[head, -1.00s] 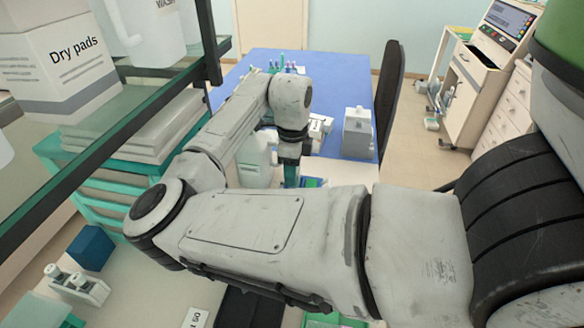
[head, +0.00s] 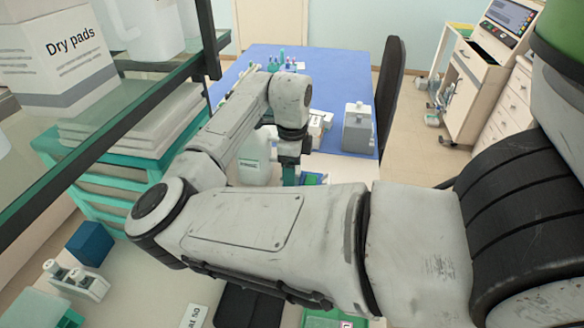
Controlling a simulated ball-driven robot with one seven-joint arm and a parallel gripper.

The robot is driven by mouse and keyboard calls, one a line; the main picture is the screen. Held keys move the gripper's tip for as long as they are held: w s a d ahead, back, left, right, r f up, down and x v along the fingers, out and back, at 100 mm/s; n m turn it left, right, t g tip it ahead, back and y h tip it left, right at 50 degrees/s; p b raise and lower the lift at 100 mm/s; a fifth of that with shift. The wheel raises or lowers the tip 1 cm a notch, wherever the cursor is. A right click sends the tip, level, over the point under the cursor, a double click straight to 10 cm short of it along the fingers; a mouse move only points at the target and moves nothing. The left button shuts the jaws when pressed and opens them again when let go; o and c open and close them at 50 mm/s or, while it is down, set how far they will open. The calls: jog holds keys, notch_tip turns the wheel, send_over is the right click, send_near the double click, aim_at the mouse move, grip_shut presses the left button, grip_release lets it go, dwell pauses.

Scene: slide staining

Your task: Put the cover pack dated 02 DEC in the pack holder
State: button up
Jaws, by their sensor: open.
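My gripper (head: 290,176) hangs down at the end of my arm, over the near edge of the blue-topped table. Its tips are largely hidden behind my forearm. It is open, and I see nothing held in it. A small green and blue item (head: 313,179) lies just right of the gripper, partly hidden by my arm. I cannot tell whether it is a cover pack, and no 02 DEC date is readable. I cannot make out the pack holder for certain.
A glass shelf with a Dry pads box (head: 60,50) is at left, above a teal rack (head: 105,205). A dark chair (head: 391,80) stands at right.

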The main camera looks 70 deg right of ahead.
notch_tip(320, 180, up, 11)
jog(key=b, duration=0.1)
dwell(0.5)
jog(key=shift+f, duration=0.15)
dwell(0.4)
